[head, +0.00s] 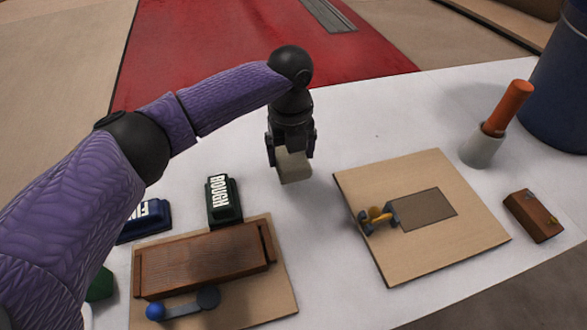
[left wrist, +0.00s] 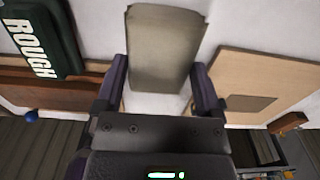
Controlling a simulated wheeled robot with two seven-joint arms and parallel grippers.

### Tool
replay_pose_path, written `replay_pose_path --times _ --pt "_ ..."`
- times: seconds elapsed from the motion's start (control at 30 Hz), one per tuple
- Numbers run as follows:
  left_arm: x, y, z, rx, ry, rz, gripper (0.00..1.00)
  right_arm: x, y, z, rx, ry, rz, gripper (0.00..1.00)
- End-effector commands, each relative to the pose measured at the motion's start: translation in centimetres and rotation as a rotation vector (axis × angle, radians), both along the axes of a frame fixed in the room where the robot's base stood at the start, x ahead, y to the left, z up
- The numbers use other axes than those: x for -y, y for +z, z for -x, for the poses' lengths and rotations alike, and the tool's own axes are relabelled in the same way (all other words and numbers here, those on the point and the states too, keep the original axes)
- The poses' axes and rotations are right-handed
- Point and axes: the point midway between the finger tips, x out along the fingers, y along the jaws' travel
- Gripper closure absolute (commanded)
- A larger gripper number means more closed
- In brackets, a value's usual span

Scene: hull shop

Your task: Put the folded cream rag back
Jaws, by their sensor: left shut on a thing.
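The folded cream rag (head: 294,167) is a small pale block between the fingers of my left gripper (head: 291,150), which points down over the white table. The rag also shows in the left wrist view (left wrist: 165,48), between the two fingers of my left gripper (left wrist: 158,88). The gripper is shut on it. I cannot tell whether the rag's lower end touches the table. My right gripper is in neither view.
A dark green ROUGH block (head: 224,200) and a blue block (head: 146,220) stand left of the rag, behind a wooden box (head: 207,261) on a board. Right are a board (head: 447,240) with a grey-brown patch, an orange-handled tool (head: 507,108) in a grey cup and a brown block (head: 533,215).

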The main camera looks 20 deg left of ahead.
Motion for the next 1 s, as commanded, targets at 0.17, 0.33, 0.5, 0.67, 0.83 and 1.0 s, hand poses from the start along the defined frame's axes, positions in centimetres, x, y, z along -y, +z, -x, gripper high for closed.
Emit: replay_pose_path --times 0.17,0.33,0.5,0.67,0.83,1.0 --pt "0.0 -4.2 0.0 -0.003 0.000 -0.001 0.68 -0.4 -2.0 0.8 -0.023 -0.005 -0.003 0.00" --pt "0.0 -4.1 0.0 0.002 0.000 0.000 0.68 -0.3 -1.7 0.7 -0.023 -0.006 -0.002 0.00" --pt "0.0 -4.3 0.0 0.001 0.000 -0.001 0.68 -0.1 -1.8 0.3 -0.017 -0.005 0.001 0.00" --pt "0.0 -4.2 0.0 0.001 0.000 -0.001 0.00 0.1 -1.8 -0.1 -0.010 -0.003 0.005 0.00" --pt "0.0 -3.8 0.0 0.002 -0.001 0.000 0.00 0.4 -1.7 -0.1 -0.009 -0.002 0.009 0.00" --pt "0.1 0.8 0.0 0.008 -0.001 0.002 0.00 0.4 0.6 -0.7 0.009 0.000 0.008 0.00"
